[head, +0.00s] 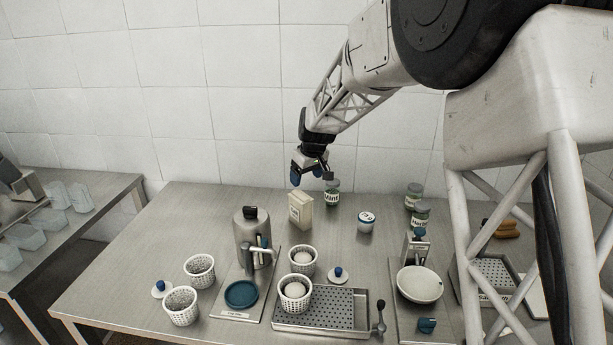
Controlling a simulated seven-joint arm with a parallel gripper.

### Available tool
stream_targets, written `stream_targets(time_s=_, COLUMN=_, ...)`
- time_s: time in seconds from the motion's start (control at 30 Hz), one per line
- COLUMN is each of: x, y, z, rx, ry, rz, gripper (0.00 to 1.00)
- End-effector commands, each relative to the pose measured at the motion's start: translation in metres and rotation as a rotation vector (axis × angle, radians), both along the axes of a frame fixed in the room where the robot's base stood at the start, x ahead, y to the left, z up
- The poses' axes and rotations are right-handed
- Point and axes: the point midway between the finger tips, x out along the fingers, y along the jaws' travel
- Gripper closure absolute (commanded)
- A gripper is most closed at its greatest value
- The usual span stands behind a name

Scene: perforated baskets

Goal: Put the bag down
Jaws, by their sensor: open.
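A small cream bag (300,211) with dark print stands upright on the metal table (190,222), toward the back middle. My gripper (311,177) is open above the bag, with its blue-tipped fingers pointing down. A gap shows between the fingertips and the bag's top, and the gripper holds nothing visible. The bag's underside is hidden from this view.
Green-labelled jars (332,193) and a white jar (366,222) stand right of the bag. In front are a kettle-like machine (249,232), perforated baskets (199,270), a drip tray (335,309) and a white bowl (420,285). The table's back left is clear.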

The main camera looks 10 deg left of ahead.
Motion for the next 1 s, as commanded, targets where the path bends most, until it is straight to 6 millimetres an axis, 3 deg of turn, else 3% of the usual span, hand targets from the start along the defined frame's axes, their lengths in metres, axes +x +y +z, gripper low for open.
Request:
stream_targets(time_s=0.37, x=0.000, y=-0.001, z=0.001, rx=0.000, ry=0.000, rz=-0.001, gripper=0.21)
stream_targets(time_s=0.57, x=-0.010, y=-0.012, z=0.010, rx=0.000, ry=-0.001, rz=-0.020, gripper=0.21)
stream_targets(time_s=0.77, x=-0.040, y=-0.042, z=0.033, rx=-0.001, ry=0.003, rz=-0.074, gripper=0.21)
stream_targets(time_s=1.0, x=-0.097, y=-0.093, z=0.066, rx=-0.004, ry=0.011, rz=-0.171, gripper=0.21)
